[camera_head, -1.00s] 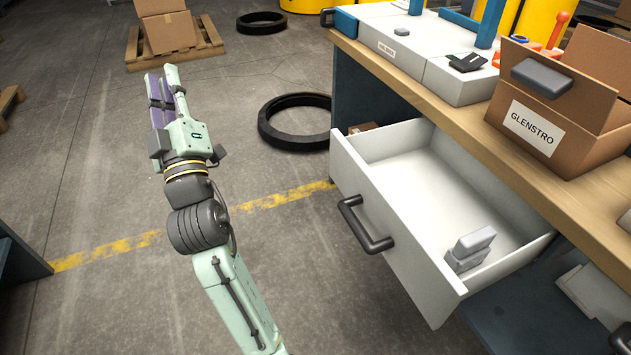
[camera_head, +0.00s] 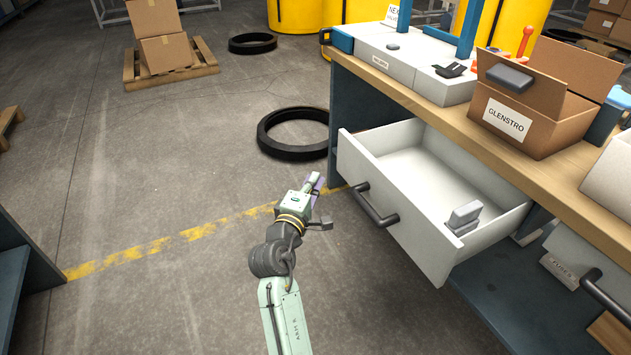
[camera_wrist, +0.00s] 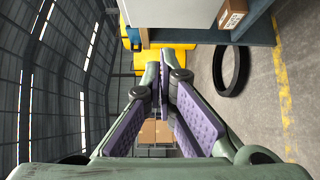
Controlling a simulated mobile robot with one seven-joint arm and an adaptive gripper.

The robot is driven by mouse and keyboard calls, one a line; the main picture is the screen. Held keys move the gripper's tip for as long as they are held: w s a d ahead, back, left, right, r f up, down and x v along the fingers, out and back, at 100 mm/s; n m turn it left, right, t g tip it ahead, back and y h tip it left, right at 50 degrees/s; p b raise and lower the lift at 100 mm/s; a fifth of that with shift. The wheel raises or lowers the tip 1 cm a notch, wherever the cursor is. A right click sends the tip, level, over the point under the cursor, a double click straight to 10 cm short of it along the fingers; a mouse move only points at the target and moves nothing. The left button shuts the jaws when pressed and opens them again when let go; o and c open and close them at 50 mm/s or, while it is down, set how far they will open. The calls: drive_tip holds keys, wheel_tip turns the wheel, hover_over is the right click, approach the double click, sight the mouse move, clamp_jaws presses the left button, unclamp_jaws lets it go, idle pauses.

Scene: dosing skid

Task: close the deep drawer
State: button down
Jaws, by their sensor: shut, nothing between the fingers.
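The deep drawer (camera_head: 407,213) is white with a dark bar handle (camera_head: 375,205) and stands pulled out of the workbench in the head view. A small grey block (camera_head: 464,216) stands inside it near the right front corner. My gripper (camera_head: 315,184) is just left of the drawer's front, apart from the handle, with its fingers pointing up and to the right. In the wrist view the purple finger pads (camera_wrist: 165,112) show close together with nothing held. Part of the drawer's inside is hidden by its front panel and the bench top.
The wooden bench top (camera_head: 480,130) carries an open cardboard box (camera_head: 535,105) and grey cases. A second handle (camera_head: 605,297) is at the lower right. A black ring (camera_head: 294,133) lies on the floor behind my gripper.

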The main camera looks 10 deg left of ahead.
drive_tip(key=shift+w+d, duration=0.7)
drive_tip(key=shift+w, duration=0.85)
drive_tip(key=shift+w+d, duration=0.75)
drive_tip(key=shift+w, duration=0.85)
drive_tip(key=shift+w+d, duration=0.7)
drive_tip(key=shift+w, duration=0.85)
drive_tip(key=p, duration=0.6)
approach(411, 129)
drive_tip(key=w, duration=0.2)
drive_tip(key=w+d, duration=0.1)
drive_tip(key=w, duration=0.2)
drive_tip(key=shift+w+d+f, duration=0.1)
drive_tip(key=shift+d, duration=0.05)
